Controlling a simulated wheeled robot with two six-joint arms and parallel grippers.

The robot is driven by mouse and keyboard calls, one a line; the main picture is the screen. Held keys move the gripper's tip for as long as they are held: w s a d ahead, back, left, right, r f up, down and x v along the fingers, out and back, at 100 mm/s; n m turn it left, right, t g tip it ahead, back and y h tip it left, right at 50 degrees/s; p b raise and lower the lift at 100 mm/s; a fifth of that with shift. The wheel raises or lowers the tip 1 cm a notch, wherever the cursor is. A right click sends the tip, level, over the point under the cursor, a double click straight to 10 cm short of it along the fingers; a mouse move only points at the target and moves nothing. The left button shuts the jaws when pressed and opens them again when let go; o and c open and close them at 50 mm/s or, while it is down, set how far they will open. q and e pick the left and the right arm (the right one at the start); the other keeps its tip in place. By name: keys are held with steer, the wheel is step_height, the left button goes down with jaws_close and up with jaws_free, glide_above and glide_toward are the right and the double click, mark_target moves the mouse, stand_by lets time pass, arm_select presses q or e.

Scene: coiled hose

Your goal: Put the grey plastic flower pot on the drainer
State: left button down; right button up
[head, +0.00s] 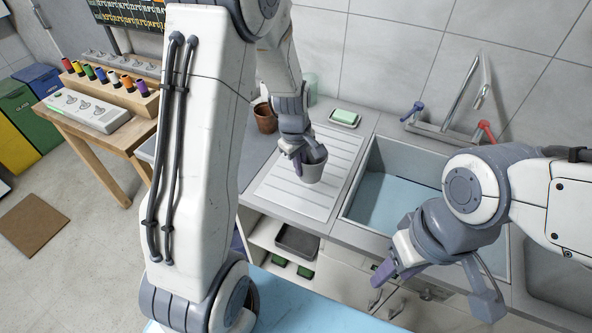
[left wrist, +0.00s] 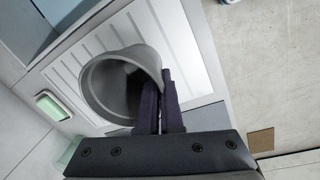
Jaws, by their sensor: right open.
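The grey plastic flower pot (head: 313,173) is at my left gripper (head: 299,160), over the ribbed white drainer (head: 283,197) left of the sink. In the left wrist view the dark fingers (left wrist: 160,108) are close together on the rim of the pot (left wrist: 92,88), one inside and one outside. The pot's open mouth faces that camera, with the drainer (left wrist: 186,52) behind it. I cannot tell whether its base touches the drainer. My right gripper (head: 436,290) is open and empty, in front of the sink cabinet.
A brown pot (head: 265,118) stands behind the drainer on the left. A green soap bar in a dish (head: 344,117) lies at the back. The sink basin (head: 390,200) and taps (head: 484,130) are to the right. A shelf with a dark tray (head: 297,241) is below.

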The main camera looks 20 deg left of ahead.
arm_select(q)
steer(key=shift+w+a+f+p, duration=0.2)
steer(key=shift+a+f, duration=0.25)
steer(key=shift+f, duration=0.55)
steer(key=shift+w+a+f+p, duration=0.1)
steer(key=shift+w+a+f, duration=0.3)
steer(key=shift+f, duration=0.55)
steer(key=shift+w+a+f+p, duration=0.15)
steer(key=shift+a+f, duration=0.4)
steer(key=shift+f, duration=0.45)
steer(key=shift+f, duration=0.1)
steer(key=c, duration=1.1)
jaws_free()
